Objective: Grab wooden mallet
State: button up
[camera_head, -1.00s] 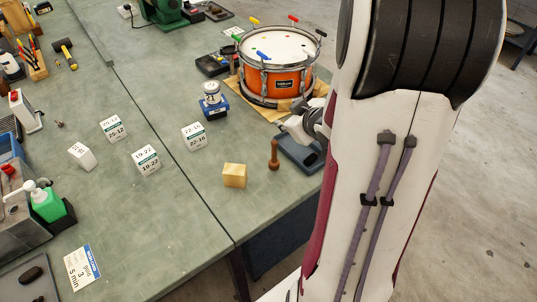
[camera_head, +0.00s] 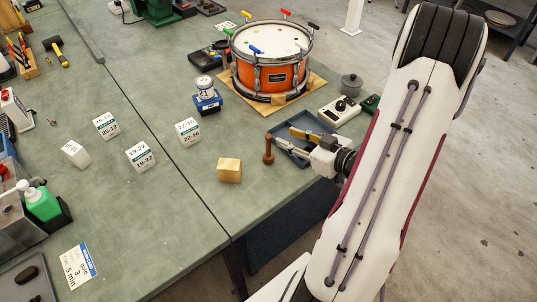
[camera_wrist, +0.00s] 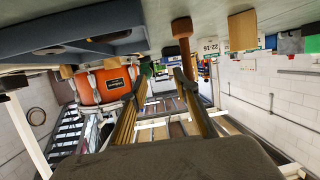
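The wooden mallet (camera_head: 268,156) is a small brown piece standing upright on the bench near its right edge, wide end down and thin handle up. In the wrist view, which is upside down, the mallet (camera_wrist: 182,27) hangs from the bench surface at the top, its handle pointing down toward the right finger. My gripper (camera_head: 284,138) is just right of the mallet, level with its handle. Its two fingers (camera_wrist: 158,77) are apart with nothing held between them. The handle lines up near the right fingertip; I cannot tell whether they touch.
A blue-grey tray (camera_head: 291,163) lies under my gripper. A wooden block (camera_head: 229,170) stands left of the mallet. An orange drum (camera_head: 287,76), a blue-based device (camera_head: 207,103) and a white control box (camera_head: 339,111) are behind. White labelled cubes (camera_head: 188,132) stand left.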

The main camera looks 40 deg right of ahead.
aim_at(268, 155)
jog(key=s+a, duration=0.1)
jog(key=a+f+t+y, duration=0.1)
jog(key=shift+s+a+f, duration=0.2)
jog(key=shift+s+a, duration=0.1)
jog(key=shift+s, duration=0.1)
jog(key=shift+s+a+t, duration=0.45)
jog(key=shift+s+t, duration=0.05)
jog(key=shift+t, duration=0.2)
jog(key=shift+s+a+r+t, duration=0.1)
jog(key=shift+s+a+t, duration=0.25)
jog(key=shift+s+t, duration=0.15)
jog(key=shift+w, duration=0.1)
jog(key=shift+w+a, duration=0.15)
jog(key=shift+w, duration=1.05)
jog(key=shift+w, duration=0.1)
jog(key=shift+w+a, duration=0.2)
jog(key=shift+w, duration=1.05)
jog(key=shift+w+a, duration=0.15)
jog(key=shift+w, duration=1.1)
grip_shut()
